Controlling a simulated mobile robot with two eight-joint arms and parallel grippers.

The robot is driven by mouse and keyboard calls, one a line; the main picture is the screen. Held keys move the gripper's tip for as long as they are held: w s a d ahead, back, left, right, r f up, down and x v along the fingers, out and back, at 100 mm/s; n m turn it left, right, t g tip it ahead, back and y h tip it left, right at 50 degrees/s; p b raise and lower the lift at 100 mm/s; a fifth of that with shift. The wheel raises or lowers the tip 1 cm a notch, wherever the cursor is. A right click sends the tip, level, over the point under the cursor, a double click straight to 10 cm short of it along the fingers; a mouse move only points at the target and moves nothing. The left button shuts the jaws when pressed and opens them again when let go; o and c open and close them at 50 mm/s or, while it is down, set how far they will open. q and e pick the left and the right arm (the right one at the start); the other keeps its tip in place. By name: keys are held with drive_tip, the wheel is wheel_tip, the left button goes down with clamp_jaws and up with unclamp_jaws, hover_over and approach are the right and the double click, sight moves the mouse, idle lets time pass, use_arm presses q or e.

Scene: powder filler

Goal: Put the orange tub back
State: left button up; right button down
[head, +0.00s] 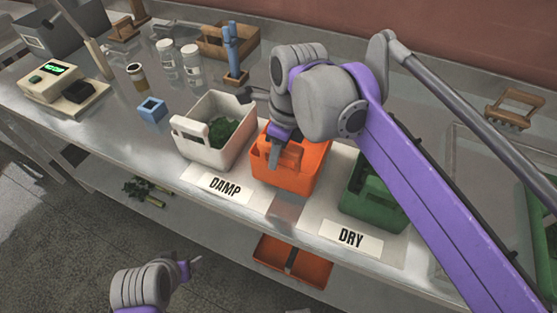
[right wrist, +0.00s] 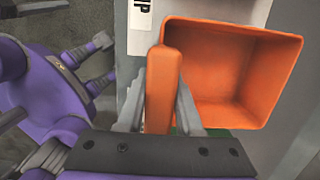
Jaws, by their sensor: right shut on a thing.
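The orange tub (head: 312,163) is between the white and green tubs on the steel bench, and its inside looks empty in the right wrist view (right wrist: 235,75). My right gripper (head: 282,153) is shut on its raised orange handle, with one finger on each side in the right wrist view (right wrist: 162,90). My arm hides part of the tub's back, and I cannot tell whether its base touches the bench. My left gripper (head: 190,263) is low in front of the bench, away from the tub; its jaw opening is unclear.
The white tub (head: 192,148) holds dark green matter behind a DAMP label (head: 226,186). The green tub (head: 357,200) stands behind a DRY label (head: 350,238). Another orange object (head: 275,250) shows below the bench edge.

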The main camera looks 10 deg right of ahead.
drive_tip(key=shift+f, duration=1.4)
drive_tip(key=c, duration=0.6)
unclamp_jaws()
drive_tip(key=shift+o, duration=0.2)
drive_tip(key=r, duration=0.4)
drive_tip(key=d+r, duration=0.1)
drive_tip(key=r, duration=0.3)
drive_tip(key=s+r+p, duration=0.1)
drive_tip(key=r, duration=0.3)
drive_tip(key=shift+d, duration=0.25)
